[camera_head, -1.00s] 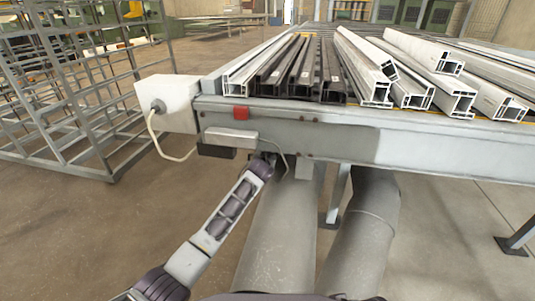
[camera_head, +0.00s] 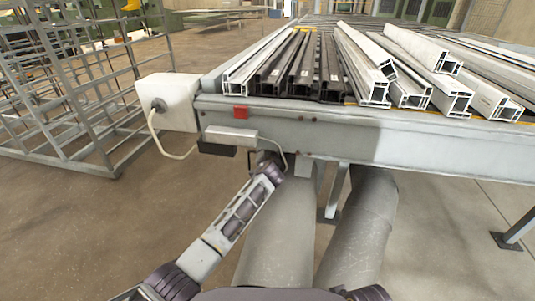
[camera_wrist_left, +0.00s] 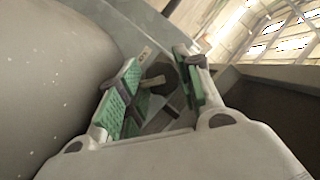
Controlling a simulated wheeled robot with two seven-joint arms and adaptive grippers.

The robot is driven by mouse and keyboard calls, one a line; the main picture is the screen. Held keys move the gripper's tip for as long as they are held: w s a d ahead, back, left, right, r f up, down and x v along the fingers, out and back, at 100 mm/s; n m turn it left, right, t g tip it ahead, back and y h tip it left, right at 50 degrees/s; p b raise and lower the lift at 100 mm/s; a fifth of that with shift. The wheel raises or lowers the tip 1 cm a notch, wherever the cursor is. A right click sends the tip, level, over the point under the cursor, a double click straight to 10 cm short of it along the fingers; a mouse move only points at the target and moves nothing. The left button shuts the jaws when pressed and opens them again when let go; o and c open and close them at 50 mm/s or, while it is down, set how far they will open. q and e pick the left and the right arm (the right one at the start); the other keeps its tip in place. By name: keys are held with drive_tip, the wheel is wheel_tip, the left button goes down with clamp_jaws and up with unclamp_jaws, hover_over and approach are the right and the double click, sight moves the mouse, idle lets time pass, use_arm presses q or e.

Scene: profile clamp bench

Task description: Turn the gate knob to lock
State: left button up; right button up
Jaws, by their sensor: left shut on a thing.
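The gate knob (camera_wrist_left: 161,72) is a dark, rounded piece with a pale bar across it, on a grey surface in the left wrist view. My left gripper (camera_wrist_left: 157,78) has its green-padded fingers on either side of the knob and is shut on it. In the head view, my left arm reaches up from the bottom to the underside of the bench's front beam (camera_head: 330,136). The knob and the fingers cannot be made out there. My right gripper is out of view.
White and dark profiles (camera_head: 300,72) lie on the bench. Large grey pipes (camera_head: 280,230) stand below, close to my arm. A metal rack (camera_head: 75,110) stands at left.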

use_arm(q)
drive_tip(key=shift+f, duration=0.15)
drive_tip(key=o, duration=0.7)
drive_tip(key=shift+o, duration=0.2)
drive_tip(key=shift+s, duration=0.2)
drive_tip(key=shift+v, duration=3.6)
